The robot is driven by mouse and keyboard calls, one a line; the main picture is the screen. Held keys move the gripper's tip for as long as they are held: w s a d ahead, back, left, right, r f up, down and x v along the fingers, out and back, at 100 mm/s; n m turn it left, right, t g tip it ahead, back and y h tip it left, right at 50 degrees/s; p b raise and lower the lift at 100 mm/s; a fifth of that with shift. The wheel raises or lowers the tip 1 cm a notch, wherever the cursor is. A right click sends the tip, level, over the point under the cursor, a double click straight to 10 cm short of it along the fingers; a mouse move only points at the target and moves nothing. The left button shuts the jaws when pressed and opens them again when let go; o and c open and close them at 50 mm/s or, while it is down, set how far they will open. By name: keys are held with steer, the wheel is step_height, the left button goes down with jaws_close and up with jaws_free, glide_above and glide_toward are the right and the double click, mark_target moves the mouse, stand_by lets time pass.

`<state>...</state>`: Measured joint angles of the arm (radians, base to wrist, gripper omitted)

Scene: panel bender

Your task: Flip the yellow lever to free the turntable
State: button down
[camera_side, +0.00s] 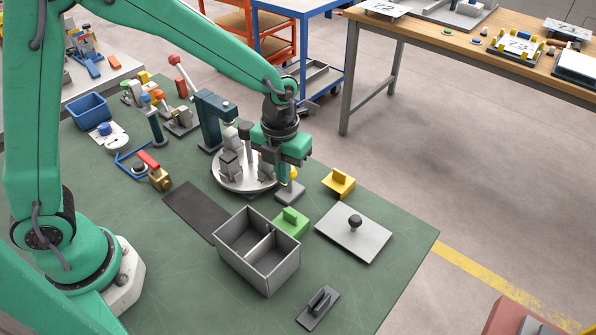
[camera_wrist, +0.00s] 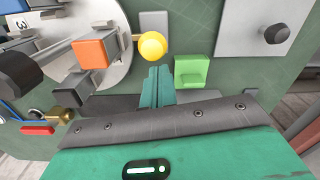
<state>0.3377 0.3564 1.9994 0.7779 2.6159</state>
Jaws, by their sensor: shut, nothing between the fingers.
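The yellow lever shows as a round yellow knob (camera_side: 293,173) on a grey base plate (camera_side: 289,193), at the right edge of the turntable. In the wrist view the knob (camera_wrist: 152,46) sits just beyond my fingertips, with a short arm reaching left towards the disc. The turntable (camera_side: 240,190) is a pale round disc carrying grey blocks; part of it shows in the wrist view (camera_wrist: 58,45), with an orange-faced block on it. My gripper (camera_side: 283,178) points down beside the knob, shut and empty. Its fingers (camera_wrist: 157,72) are together in the wrist view. Whether they touch the knob I cannot tell.
A green block (camera_side: 291,221) and a yellow block (camera_side: 339,182) stand near the lever. A grey divided bin (camera_side: 258,262) is in front. A dark blue post (camera_side: 212,120) rises behind the turntable. A grey plate with a black knob (camera_side: 353,232) lies to the right.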

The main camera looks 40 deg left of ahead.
mark_target(293, 168)
steer(key=shift+w+r+g, duration=0.1)
steer(key=shift+w+g, duration=0.5)
steer(key=shift+g, duration=0.1)
steer(key=shift+w+g+y, duration=0.4)
steer(key=shift+w+g, duration=0.3)
steer(key=shift+w, duration=1.35)
steer(key=shift+w, duration=0.15)
steer(key=shift+a, duration=0.1)
steer(key=shift+s+f, duration=0.2)
steer(key=shift+s, duration=0.25)
steer(key=shift+s+f, duration=0.2)
steer(key=shift+s, duration=0.25)
steer(key=shift+r, duration=0.1)
